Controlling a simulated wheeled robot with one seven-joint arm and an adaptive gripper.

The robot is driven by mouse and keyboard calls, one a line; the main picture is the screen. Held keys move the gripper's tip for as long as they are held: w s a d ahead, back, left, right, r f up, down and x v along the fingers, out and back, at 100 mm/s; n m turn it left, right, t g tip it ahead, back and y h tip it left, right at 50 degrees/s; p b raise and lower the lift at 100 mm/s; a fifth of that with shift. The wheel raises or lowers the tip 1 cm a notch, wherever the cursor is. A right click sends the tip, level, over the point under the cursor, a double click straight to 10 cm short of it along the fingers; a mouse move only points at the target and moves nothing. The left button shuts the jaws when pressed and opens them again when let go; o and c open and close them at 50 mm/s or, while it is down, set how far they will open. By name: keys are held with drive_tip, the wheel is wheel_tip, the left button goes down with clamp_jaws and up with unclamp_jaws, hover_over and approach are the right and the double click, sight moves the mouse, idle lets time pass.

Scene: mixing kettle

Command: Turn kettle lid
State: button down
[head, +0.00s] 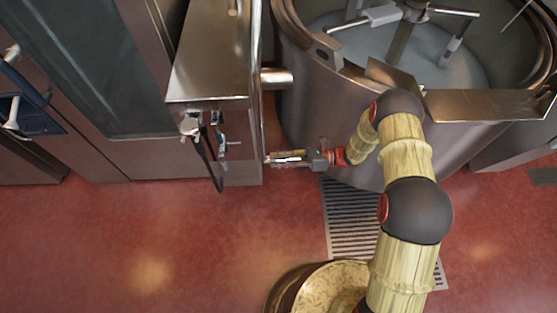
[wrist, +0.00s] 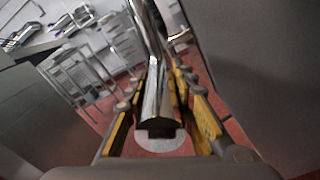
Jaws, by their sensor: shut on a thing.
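The large steel mixing kettle (head: 320,100) stands at the upper right in the head view, its top open and mixer arms (head: 400,40) showing inside. I cannot make out a closed lid over it. My gripper (head: 283,157) is low beside the kettle's left wall, at the lower end of an upright shiny metal bar (head: 257,60). In the wrist view a polished bar (wrist: 155,65) runs between the yellow-padded fingers of my gripper (wrist: 165,88), and they are shut on it. Whether this bar joins the lid is not visible.
A steel-topped cabinet (head: 212,50) with taps (head: 195,125) and a hanging hose stands left of the bar. A floor grate (head: 345,220) lies below my arm. The red floor (head: 150,250) at lower left is clear. A wheeled rack (wrist: 80,70) shows in the wrist view.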

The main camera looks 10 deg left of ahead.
drive_tip(key=c, duration=1.8)
unclamp_jaws()
drive_tip(key=shift+w+r, duration=0.2)
drive_tip(key=shift+w, duration=0.05)
drive_tip(key=o, duration=0.3)
drive_tip(key=shift+s+f, duration=0.15)
wheel_tip(320, 180, up, 10)
drive_tip(key=shift+c, duration=0.4)
